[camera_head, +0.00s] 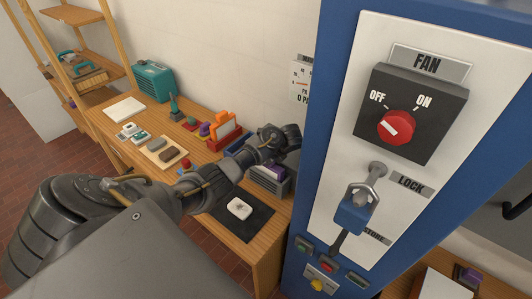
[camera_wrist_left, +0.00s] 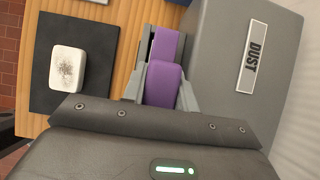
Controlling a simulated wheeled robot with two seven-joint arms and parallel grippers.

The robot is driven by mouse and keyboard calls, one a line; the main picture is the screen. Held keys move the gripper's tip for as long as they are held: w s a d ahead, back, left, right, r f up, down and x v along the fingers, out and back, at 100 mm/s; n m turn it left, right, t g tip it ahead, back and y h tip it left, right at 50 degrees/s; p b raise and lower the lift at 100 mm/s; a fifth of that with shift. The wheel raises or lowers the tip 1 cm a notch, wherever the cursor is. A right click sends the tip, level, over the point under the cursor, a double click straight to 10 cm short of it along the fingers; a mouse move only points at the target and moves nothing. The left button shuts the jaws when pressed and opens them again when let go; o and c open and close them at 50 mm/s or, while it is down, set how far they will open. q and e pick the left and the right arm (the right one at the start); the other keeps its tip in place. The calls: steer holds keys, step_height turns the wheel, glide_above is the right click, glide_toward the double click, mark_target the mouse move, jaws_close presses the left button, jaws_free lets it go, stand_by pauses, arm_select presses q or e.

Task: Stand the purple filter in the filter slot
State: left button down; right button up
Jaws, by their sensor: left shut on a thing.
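The purple filter (camera_wrist_left: 163,82) is between the two grey fingers of my left gripper (camera_wrist_left: 161,92), which is shut on it. The filter is beside a grey box (camera_wrist_left: 222,75) labelled DUST. In the head view, purple (camera_head: 273,170) shows at the grey box (camera_head: 276,184) under my left wrist; the fingers are mostly hidden there. I cannot make out the filter slot's opening or whether the filter is inside it. My right gripper is not in view.
A black mat (camera_head: 232,222) with a white speckled pad (camera_head: 239,208) lies in front of the box. A blue cabinet (camera_head: 310,200) with fan switch and lock rises close on the right.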

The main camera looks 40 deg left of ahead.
arm_select(q)
steer(key=c, duration=1.4)
jaws_free()
steer(key=shift+f, duration=0.1)
steer(key=shift+o, duration=0.2)
steer(key=b+v, duration=0.1)
steer(key=v, duration=0.6)
steer(key=shift+d+r, duration=0.15)
steer(key=shift+r, duration=0.25)
